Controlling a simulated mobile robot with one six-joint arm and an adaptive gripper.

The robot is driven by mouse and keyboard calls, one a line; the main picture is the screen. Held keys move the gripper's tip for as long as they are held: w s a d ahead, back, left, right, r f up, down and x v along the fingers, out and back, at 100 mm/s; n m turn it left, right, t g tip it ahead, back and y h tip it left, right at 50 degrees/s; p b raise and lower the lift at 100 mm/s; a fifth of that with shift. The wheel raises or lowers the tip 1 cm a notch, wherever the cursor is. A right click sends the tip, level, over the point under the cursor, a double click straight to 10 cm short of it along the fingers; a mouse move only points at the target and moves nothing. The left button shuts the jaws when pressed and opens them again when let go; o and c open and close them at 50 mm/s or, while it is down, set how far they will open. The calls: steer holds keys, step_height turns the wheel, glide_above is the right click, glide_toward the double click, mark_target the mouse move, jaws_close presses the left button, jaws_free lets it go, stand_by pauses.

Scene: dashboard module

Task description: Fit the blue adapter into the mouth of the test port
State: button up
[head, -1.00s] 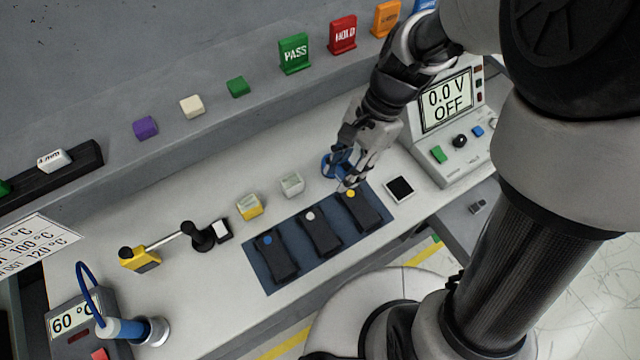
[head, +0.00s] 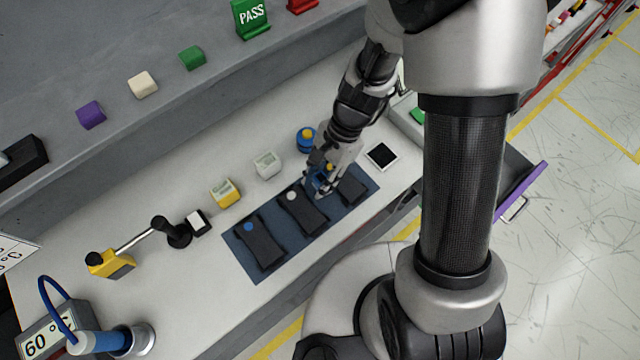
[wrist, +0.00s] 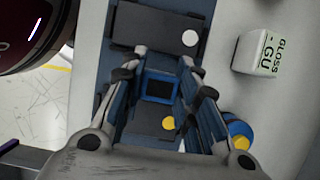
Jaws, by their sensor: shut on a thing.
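My gripper (head: 320,180) is over the right part of the blue mat, at the module with the yellow dot (head: 352,188). In the wrist view my gripper (wrist: 160,75) has its fingers on both sides of a square blue frame with a dark opening, the blue adapter (wrist: 158,100). The adapter is held between the fingers, in front of the yellow-dot module (wrist: 152,124). Whether it touches the module is not clear. The head view shows only a bit of the adapter's blue among the fingers. I cannot make out the test port's mouth for certain.
A round blue item with a yellow top (head: 306,138) stands just behind the mat (head: 280,268). White (head: 267,163) and yellow (head: 224,192) cubes stand to its left. Modules with white (head: 303,212) and blue (head: 260,246) dots lie left of my gripper. A purple-edged drawer (head: 522,191) is at the right.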

steer(key=shift+f+b, duration=0.4)
steer(key=shift+f, duration=1.1)
steer(key=shift+f, duration=0.1)
steer(key=o, duration=0.6)
steer(key=shift+f, duration=0.1)
steer(key=o, duration=0.4)
steer(key=shift+o, duration=0.2)
